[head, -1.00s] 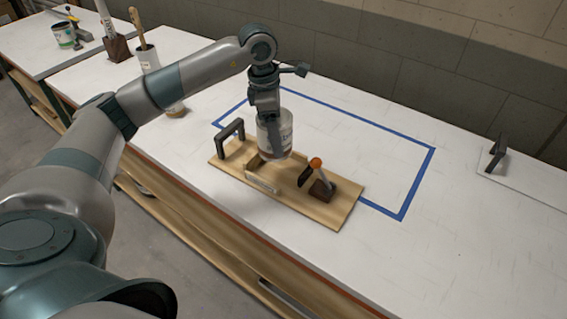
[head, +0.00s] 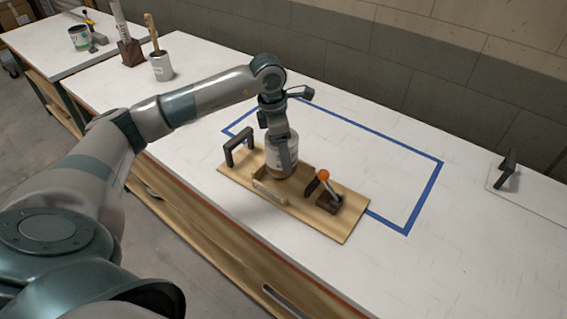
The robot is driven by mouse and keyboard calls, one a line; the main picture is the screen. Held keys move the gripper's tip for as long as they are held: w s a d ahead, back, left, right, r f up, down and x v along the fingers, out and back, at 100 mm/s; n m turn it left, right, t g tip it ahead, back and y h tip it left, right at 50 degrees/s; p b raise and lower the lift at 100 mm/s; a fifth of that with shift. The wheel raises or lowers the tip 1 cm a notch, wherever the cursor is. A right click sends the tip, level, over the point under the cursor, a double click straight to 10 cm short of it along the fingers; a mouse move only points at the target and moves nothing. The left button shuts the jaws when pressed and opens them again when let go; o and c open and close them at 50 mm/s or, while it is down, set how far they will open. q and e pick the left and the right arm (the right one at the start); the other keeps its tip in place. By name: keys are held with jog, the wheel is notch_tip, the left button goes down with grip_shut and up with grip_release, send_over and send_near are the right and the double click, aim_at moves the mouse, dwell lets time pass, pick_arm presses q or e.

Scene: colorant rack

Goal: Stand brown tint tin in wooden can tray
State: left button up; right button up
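The tint tin (head: 271,161), with a pale label and a brownish lower band, stands upright at the middle of the wooden can tray (head: 335,227). It is between the tray's black handle and its orange-knobbed clamp. It looks low in the tray's holder, but its base is hidden behind the holder's front wall, so I cannot tell if it touches the tray floor. My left gripper (head: 284,160) reaches down from above with a finger along the tin's near side. The far finger is hidden, and the gripper appears closed around the tin. My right gripper is not in view.
The tray's black handle (head: 239,148) and orange-knobbed clamp (head: 327,190) rise beside the tin. Blue tape (head: 425,195) outlines a clear area behind. A white pot with a brush (head: 162,68) stands at the back left. A black-handled flat tool (head: 507,170) lies at right.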

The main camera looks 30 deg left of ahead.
pick_arm(q)
jog(key=shift+f, duration=0.8)
jog(key=shift+f+p, duration=0.85)
jog(key=shift+f, duration=0.95)
jog(key=shift+f, duration=0.15)
jog(key=o, duration=1)
jog(key=shift+o, duration=0.2)
